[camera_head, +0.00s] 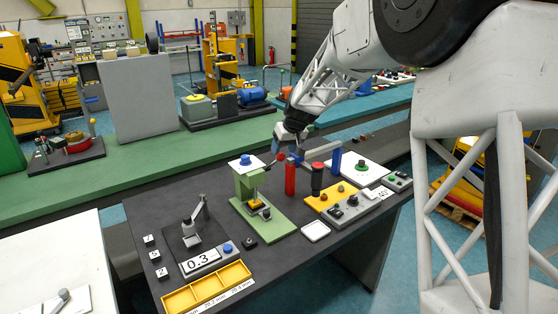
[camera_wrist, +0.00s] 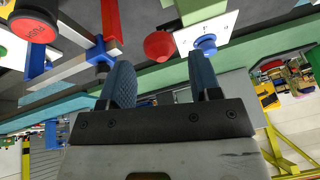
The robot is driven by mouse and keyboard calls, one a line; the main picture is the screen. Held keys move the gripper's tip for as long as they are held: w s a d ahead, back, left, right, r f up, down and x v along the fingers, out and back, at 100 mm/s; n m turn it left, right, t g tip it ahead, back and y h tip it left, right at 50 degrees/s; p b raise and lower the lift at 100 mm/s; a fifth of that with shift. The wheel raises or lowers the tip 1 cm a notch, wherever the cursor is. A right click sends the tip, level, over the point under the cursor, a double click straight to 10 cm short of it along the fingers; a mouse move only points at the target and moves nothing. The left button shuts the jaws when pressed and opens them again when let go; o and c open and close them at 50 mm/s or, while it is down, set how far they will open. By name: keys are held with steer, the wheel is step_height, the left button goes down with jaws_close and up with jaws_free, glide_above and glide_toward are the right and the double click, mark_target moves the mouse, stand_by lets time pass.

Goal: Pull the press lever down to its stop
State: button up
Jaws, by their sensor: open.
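The green press (camera_head: 249,186) stands on its green base on the dark table, with a white plate and blue knob (camera_head: 245,160) on top. Its lever ends in a red ball knob (camera_head: 281,156), raised at the press's right side near the height of the top plate. My gripper (camera_head: 291,148) is just right of the knob, open and empty. In the wrist view the red knob (camera_wrist: 158,45) lies ahead of the gap between my two fingers (camera_wrist: 162,75), apparently not touching either. The blue knob (camera_wrist: 205,43) shows beyond the right finger. The lever's bar is mostly hidden there.
A red cylinder (camera_head: 291,178) and a black post with a red top (camera_head: 317,179) stand close right of the press. A yellow tray (camera_head: 207,288) and a 0.3 display (camera_head: 199,262) are at front left.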

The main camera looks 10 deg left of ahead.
mark_target(279, 159)
steer(key=shift+x, duration=3.05)
steer(key=shift+d, duration=0.1)
jaws_close()
